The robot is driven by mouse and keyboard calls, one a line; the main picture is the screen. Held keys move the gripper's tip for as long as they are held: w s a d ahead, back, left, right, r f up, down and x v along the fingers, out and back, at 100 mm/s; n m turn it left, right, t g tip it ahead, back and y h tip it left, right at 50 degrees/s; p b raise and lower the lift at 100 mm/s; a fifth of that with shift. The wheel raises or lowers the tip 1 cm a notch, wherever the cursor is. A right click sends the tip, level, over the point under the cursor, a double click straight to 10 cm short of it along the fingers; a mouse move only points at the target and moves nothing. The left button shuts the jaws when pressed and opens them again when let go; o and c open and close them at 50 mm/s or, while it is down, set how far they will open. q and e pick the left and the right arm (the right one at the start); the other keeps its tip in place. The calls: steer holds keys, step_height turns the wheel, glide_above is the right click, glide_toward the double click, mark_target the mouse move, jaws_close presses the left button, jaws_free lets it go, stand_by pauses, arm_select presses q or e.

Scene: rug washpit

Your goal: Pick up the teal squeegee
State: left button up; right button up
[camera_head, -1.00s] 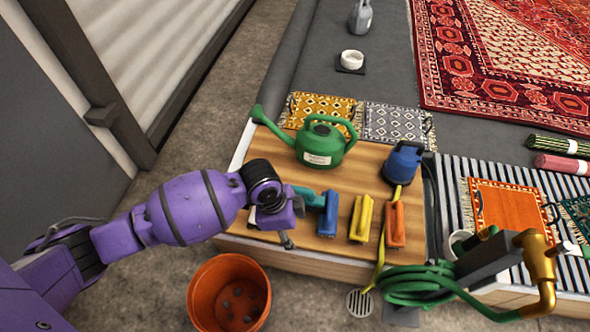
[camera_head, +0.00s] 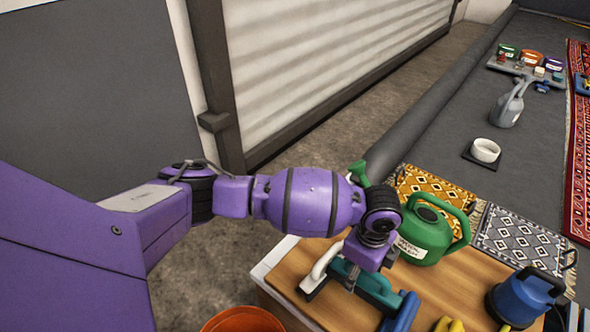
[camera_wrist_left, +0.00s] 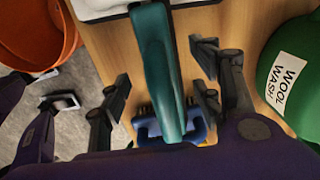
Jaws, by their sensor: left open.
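The teal squeegee (camera_head: 378,291) lies on the wooden board, partly hidden under my left gripper (camera_head: 358,272) in the head view. In the left wrist view the teal squeegee's handle (camera_wrist_left: 158,65) runs up the picture between the spread fingers of my left gripper (camera_wrist_left: 158,84). The fingers are open, one on each side of the handle, with visible gaps, and not closed on it. The lower end of the handle is partly hidden by the wrist. My right gripper is not in view.
A yellow handle (camera_head: 447,325) is farther right. A green watering can (camera_head: 425,237) stands close behind the gripper. An orange bucket (camera_head: 243,321) is at the bottom edge.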

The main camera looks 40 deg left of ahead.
arm_select(q)
step_height(320, 180, down, 3)
steer(key=shift+w+a+b, duration=0.1)
steer(key=shift+b, duration=0.4)
steer(key=shift+r, duration=0.15)
steer(key=shift+c, duration=0.4)
steer(key=c, duration=1.3)
steer(key=shift+o, duration=0.2)
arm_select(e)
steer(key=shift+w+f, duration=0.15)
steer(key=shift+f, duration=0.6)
